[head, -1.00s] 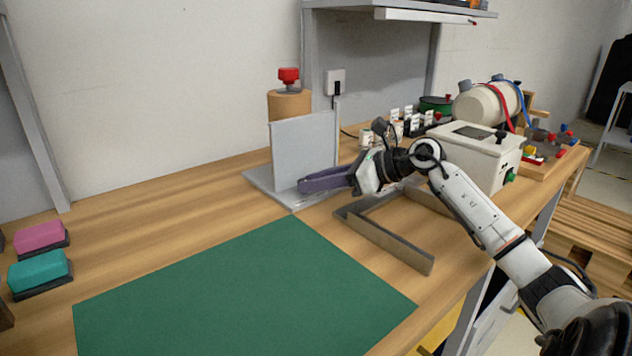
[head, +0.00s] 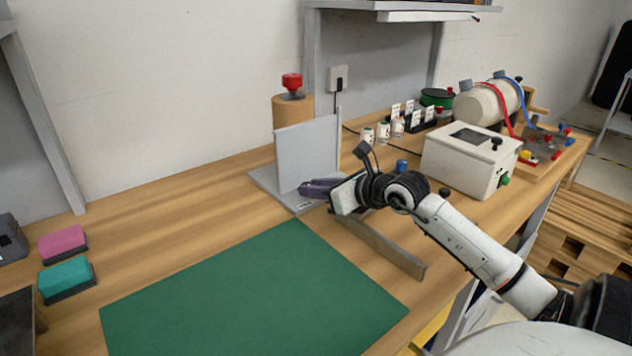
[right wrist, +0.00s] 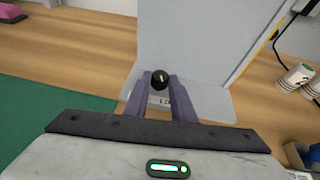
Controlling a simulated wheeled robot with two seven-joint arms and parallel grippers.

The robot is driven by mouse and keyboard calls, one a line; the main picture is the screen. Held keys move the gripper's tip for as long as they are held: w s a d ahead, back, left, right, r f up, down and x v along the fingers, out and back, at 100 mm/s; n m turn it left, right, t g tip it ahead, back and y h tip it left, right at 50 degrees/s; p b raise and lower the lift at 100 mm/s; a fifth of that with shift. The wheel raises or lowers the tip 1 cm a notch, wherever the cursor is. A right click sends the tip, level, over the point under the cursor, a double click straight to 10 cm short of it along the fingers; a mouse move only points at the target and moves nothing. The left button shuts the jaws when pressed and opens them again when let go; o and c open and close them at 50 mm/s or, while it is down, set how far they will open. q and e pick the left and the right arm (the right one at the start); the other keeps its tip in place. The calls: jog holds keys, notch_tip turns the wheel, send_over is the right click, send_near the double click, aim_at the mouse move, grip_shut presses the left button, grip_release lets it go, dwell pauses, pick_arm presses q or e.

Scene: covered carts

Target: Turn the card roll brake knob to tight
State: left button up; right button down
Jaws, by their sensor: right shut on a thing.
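The card roll stand has a grey upright panel (head: 310,150) and a grey base, with a brown roll (head: 292,106) behind the panel. A black round knob (right wrist: 160,79) with a pale mark on its face shows low at the panel in the right wrist view. My right gripper (right wrist: 160,84) has its purple fingers on either side of the knob and is shut on it. A partly covered label (right wrist: 164,101) shows below the knob. In the head view the right gripper (head: 308,189) hides the knob. My left gripper is not in view.
A red knob (head: 291,81) tops the roll. A green mat (head: 255,290) lies in front, with an L-shaped metal bar (head: 385,250) at its right. A white box device (head: 465,160) and small cups (head: 383,132) stand at right. Pink (head: 62,243) and teal (head: 66,278) blocks lie left.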

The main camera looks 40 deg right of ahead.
jog(key=c, duration=1.5)
grip_release()
jog(key=shift+f, duration=0.1)
jog(key=shift+s, duration=0.1)
jog(key=v, duration=1)
